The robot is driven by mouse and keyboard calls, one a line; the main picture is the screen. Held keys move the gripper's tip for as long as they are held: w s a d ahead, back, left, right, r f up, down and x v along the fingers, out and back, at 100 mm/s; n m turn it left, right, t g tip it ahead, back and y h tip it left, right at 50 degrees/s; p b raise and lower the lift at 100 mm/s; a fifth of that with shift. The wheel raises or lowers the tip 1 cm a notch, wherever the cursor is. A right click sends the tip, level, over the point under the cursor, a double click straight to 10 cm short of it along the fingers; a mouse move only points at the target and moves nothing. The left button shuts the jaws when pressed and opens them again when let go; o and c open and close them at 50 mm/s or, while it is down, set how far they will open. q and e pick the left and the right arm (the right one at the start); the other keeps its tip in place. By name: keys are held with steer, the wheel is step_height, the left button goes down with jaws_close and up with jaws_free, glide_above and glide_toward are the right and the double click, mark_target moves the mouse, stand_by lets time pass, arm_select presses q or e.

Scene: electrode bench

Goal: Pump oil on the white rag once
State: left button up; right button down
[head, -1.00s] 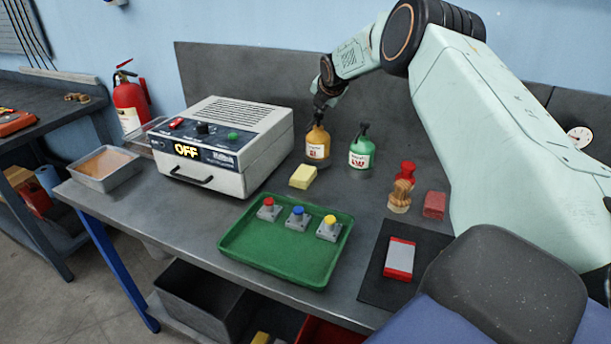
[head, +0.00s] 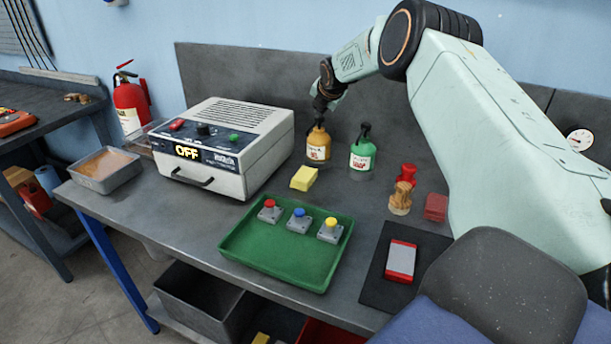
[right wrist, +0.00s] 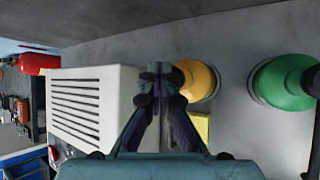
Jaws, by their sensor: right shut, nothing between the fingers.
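An amber pump bottle (head: 318,146) with a dark top and a white label stands upright at the back of the bench. A green pump bottle (head: 362,156) stands to its right. My right gripper (head: 319,116) is shut and empty, pointing down just above the amber bottle's top; I cannot tell whether it touches. In the right wrist view its fingers (right wrist: 158,78) are together beside the amber bottle (right wrist: 196,80), with the green bottle (right wrist: 284,82) farther right. My left gripper is not in view.
A white box device (head: 232,150) reading OFF stands left of the bottles. A green tray (head: 275,262) with three coloured buttons is in front. A wooden-handled item (head: 400,198), a red block (head: 436,207) and a dark mat (head: 375,285) are at the right.

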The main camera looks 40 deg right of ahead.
mark_target(320, 117)
step_height(320, 117, up, 6)
steer(key=p, duration=0.5)
steer(key=shift+r, duration=0.1)
stand_by(0.9)
